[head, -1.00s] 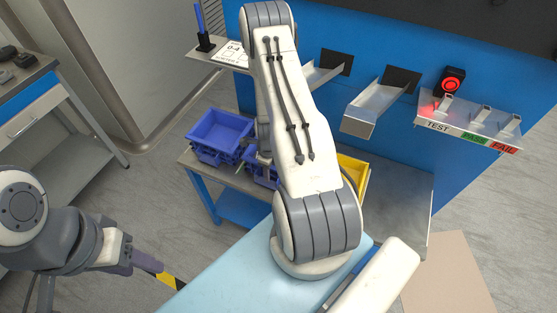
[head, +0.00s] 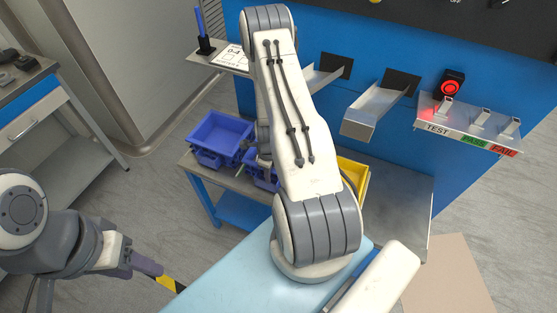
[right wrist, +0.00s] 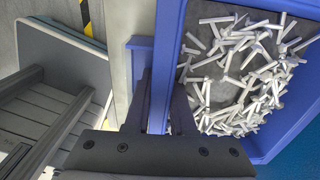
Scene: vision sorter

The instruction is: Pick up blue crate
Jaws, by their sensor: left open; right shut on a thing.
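In the head view, a blue crate (head: 220,134) stands at the left end of the bench on top of other blue bins. Another blue crate (head: 258,182) is beside it, largely hidden behind my right arm. In the right wrist view, my right gripper (right wrist: 160,108) is shut on the side wall of a blue crate (right wrist: 167,50) holding many pale bolt-like pieces. My arm hides this grip in the head view, so I cannot tell for certain which crate it is. My left gripper (head: 150,268) is open and empty at lower left, away from the crates.
A yellow crate (head: 352,175) stands on the bench (head: 405,195), right of my arm. Metal chutes (head: 372,108) and a TEST/PASS/FAIL shelf (head: 470,130) project from the blue panel behind. A side workbench (head: 25,125) is at far left.

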